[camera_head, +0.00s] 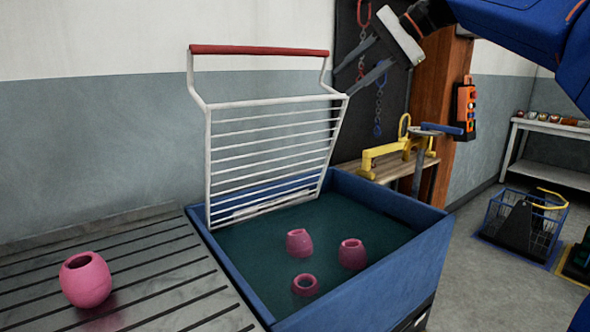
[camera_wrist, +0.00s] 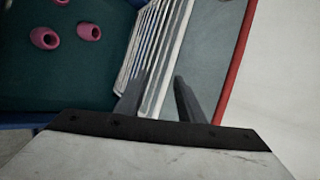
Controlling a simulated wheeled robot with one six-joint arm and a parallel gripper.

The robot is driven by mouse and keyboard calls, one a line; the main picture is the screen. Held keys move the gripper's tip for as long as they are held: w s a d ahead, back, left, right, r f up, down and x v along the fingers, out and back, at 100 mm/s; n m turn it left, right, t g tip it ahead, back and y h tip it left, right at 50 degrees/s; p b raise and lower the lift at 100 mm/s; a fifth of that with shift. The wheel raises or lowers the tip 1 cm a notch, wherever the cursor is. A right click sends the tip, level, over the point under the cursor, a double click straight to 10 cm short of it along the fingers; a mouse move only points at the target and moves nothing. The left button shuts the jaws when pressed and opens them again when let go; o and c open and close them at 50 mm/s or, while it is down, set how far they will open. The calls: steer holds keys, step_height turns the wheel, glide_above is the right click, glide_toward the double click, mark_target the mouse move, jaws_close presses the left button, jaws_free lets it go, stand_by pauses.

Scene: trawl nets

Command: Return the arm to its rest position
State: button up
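My gripper (camera_head: 344,82) is raised at the upper middle of the head view, just right of the white wire rack's top. Its two grey fingers are apart with nothing between them. In the wrist view the fingertips (camera_wrist: 160,78) also stand apart, with the rack behind them. My blue arm (camera_head: 520,30) reaches in from the upper right. The white wire rack (camera_head: 207,150) with a red handle (camera_head: 258,50) stands tilted up at the back left of a blue tank (camera_head: 385,270). I cannot tell from these views whether the gripper touches the rack.
Three pink hollow floats (camera_head: 352,254) sit in the tank's dark liquid. Another pink float (camera_head: 86,280) rests on the slatted table (camera_head: 150,250) at left. A yellow-handled tool (camera_head: 385,155) and a board with chains stand behind. A wire basket (camera_head: 525,220) is on the right floor.

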steer(key=s+d+f+n+h, duration=0.2)
steer(key=s+d+f, duration=0.3)
steer(key=s+f, duration=0.5)
steer(key=s+d+f+n+h, duration=0.2)
steer(key=s+d+f+h, duration=0.2)
steer(key=s+f, duration=0.7)
steer(key=s+d+f+n+h, duration=0.2)
steer(key=s+d+f, duration=0.5)
steer(key=f, duration=1.6)
steer(key=s+h, duration=0.1)
steer(key=s, duration=0.3)
steer(key=shift+f+n+t, duration=0.4)
